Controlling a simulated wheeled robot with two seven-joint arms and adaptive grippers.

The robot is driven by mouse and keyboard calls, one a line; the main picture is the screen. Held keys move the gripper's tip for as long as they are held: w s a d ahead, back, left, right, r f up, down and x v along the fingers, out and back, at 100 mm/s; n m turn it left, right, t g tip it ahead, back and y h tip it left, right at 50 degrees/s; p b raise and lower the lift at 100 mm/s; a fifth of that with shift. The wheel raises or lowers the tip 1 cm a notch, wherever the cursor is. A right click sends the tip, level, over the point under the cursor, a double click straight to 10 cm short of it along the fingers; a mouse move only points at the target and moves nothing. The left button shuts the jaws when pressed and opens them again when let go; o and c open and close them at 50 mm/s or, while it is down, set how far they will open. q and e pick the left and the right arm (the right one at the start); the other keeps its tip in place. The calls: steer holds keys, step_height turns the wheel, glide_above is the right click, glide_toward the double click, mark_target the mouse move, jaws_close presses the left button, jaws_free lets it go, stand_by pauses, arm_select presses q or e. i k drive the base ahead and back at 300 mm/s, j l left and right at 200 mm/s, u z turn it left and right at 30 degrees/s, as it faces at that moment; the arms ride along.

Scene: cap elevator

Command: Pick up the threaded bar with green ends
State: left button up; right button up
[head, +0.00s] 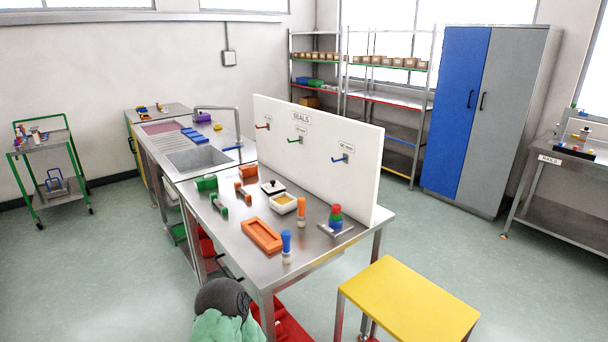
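The threaded bar with green ends (219,204) lies on the steel table (262,276), near its left edge. It is small in the head view, with a green block at each end and a darker middle. A similar bar with orange ends (243,193) lies just right of it. A green block (206,184) sits behind it. Neither of my grippers shows in the head view.
An orange tray (262,236), a blue-topped brush-like item (287,246) and a white container (283,204) share the table. A white board (315,150) stands along its back. A yellow-topped stool (410,300) and a dark rounded object (222,298) stand in front.

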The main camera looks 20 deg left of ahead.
mark_target(214, 198)
steer(key=i+j, duration=0.1)
steer(key=j, duration=0.3)
steer(key=i+j, duration=0.1)
steer(key=j, duration=0.3)
steer(key=i+j, duration=0.15)
steer(key=j, duration=0.25)
steer(key=i+j, duration=0.1)
steer(key=j, duration=0.3)
steer(key=i+j, duration=0.1)
steer(key=j, duration=0.3)
steer(key=i+j, duration=0.1)
steer(key=j, duration=0.3)
steer(key=i+j, duration=0.15)
steer(key=j, duration=0.25)
